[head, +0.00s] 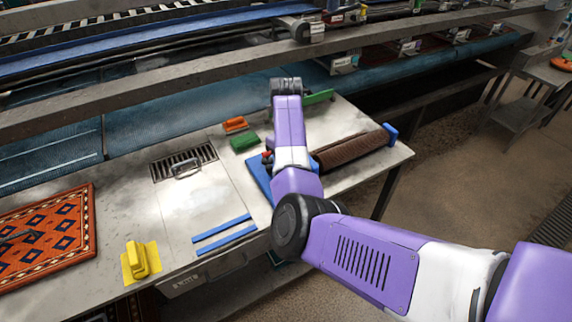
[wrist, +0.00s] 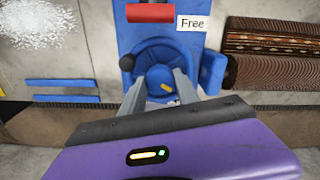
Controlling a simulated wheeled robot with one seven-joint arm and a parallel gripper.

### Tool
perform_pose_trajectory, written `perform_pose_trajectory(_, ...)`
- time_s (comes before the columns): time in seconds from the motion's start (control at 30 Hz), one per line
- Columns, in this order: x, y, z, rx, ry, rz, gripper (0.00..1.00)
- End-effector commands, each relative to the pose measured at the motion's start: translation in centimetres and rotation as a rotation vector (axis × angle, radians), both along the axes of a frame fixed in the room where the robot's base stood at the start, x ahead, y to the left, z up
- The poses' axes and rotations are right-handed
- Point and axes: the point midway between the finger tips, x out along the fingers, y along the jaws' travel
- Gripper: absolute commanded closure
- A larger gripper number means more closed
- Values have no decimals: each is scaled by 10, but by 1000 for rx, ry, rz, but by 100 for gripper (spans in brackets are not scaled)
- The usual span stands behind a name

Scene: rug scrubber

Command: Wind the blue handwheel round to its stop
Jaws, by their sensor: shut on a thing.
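The blue handwheel (wrist: 150,52) is in the wrist view, upper middle, on a blue base plate (wrist: 128,30). A black knob (wrist: 127,62) sits at the left of its rim. My gripper (wrist: 160,80) reaches in from below, its two grey fingers either side of the wheel's middle and shut on the wheel. The exact contact is hard to see. In the head view my purple arm hides the wheel and gripper; only part of the blue plate (head: 258,178) shows to its left.
A red block (wrist: 150,12) and a white "Free" label (wrist: 191,22) are above the wheel. A blue block (wrist: 213,72) and a brown rug roll (head: 352,150) lie to the right. Blue strips (head: 222,230), a yellow scrubber (head: 138,262) and a patterned rug (head: 50,232) lie left.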

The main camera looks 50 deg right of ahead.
Motion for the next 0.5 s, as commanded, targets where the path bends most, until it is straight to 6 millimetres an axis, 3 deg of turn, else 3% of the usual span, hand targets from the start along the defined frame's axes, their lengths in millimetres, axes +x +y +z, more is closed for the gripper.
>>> perform_pose_trajectory(0.17,1,0,2,-2,-4,-1,100)
perform_pose_trajectory(0.2,1,0,2,-2,-4,-1,57)
perform_pose_trajectory(0.3,1,0,2,-1,-3,-1,41)
perform_pose_trajectory(0.5,0,0,1,-1,-1,0,41)
